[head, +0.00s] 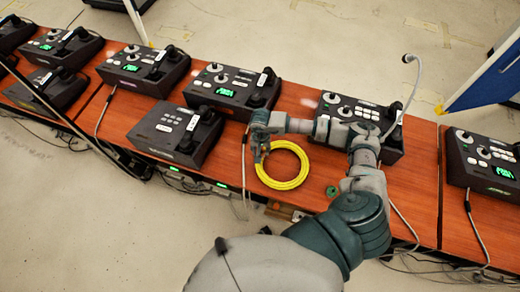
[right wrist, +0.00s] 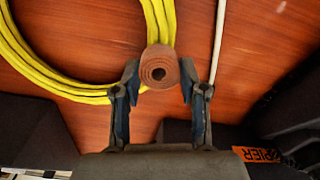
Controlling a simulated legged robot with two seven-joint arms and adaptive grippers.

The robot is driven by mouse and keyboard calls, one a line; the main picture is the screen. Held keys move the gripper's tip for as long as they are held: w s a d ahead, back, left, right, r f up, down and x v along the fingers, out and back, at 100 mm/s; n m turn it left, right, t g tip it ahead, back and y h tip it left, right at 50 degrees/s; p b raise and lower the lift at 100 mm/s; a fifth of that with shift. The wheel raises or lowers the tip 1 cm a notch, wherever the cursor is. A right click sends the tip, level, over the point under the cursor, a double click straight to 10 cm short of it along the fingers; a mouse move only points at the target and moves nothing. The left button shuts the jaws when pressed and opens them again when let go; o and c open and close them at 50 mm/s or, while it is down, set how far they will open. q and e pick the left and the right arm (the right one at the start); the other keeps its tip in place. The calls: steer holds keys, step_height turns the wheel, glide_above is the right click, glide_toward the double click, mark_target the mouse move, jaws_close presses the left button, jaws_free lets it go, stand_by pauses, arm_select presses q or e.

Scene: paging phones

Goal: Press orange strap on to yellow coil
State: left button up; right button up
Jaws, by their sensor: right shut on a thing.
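The yellow coil (head: 283,186) lies flat on the brown table, near its front edge. It also shows in the right wrist view (right wrist: 28,62), at the upper left. My right gripper (head: 259,152) is over the coil's left side. Its fingers are shut on a rolled orange-brown strap (right wrist: 159,68), whose spiral end faces the wrist camera. The strap overlaps the coil's edge in that view. I cannot tell if the two touch. The strap is not clear in the head view. My left gripper is not in view.
Black phone consoles stand along the table, one (head: 177,134) left of the coil and one (head: 234,90) behind it. A small green ring (head: 331,191) lies to the coil's right. A white cable (right wrist: 218,42) runs beside the gripper. A blue panel (head: 490,78) stands at right.

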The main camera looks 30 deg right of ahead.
steer(key=shift+f, duration=0.1)
stand_by(0.4)
steer(key=shift+f, duration=0.2)
stand_by(0.6)
steer(key=o, duration=1.4)
steer(key=shift+c, duration=0.2)
steer(key=shift+r, duration=0.1)
steer(key=shift+r+p, duration=1.55)
steer(key=shift+r, duration=1.9)
